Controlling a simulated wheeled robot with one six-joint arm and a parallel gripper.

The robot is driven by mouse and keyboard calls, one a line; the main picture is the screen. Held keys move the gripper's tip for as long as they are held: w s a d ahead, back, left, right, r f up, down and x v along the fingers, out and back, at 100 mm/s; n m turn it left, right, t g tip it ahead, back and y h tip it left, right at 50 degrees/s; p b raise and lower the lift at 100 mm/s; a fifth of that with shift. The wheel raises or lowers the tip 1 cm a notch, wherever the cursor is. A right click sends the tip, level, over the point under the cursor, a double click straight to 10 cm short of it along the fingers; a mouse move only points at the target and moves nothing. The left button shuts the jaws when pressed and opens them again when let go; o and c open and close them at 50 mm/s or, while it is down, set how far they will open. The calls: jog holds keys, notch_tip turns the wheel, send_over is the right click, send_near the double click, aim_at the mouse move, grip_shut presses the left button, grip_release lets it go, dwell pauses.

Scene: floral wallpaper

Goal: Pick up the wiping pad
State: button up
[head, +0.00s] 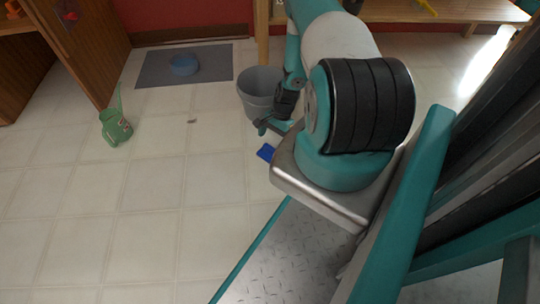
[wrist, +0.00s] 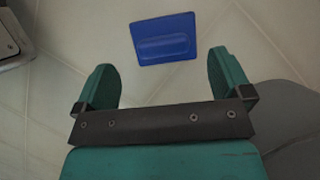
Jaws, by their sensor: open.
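The wiping pad (wrist: 165,40) is a flat blue rectangle with a raised ridge across its middle. In the wrist view it lies on the tiled floor at the top centre, beyond the fingertips and between their lines. It also shows small in the head view (head: 266,152), partly hidden by my arm. My gripper (wrist: 165,75) is open and empty, with its two teal fingers apart above the floor. In the head view my gripper (head: 267,126) is close to the pad, beside the grey bucket; contact with the pad is not seen.
A grey bucket (head: 258,92) stands just behind my gripper. A green watering can (head: 116,127) is on the floor at left. A blue bowl (head: 184,65) sits on a grey mat (head: 152,70) by the red wall. The floor at front left is clear.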

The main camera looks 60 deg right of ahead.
jog(key=b+x, duration=0.3)
jog(key=x, duration=0.2)
jog(key=shift+w+d+f+b, duration=0.1)
jog(key=shift+d+f+b, duration=0.1)
jog(key=shift+b, duration=0.2)
jog(key=shift+r, duration=0.15)
jog(key=c, duration=1.1)
jog(key=shift+r, duration=0.1)
notch_tip(320, 180, up, 20)
jog(key=p, duration=1)
jog(key=shift+p, duration=0.4)
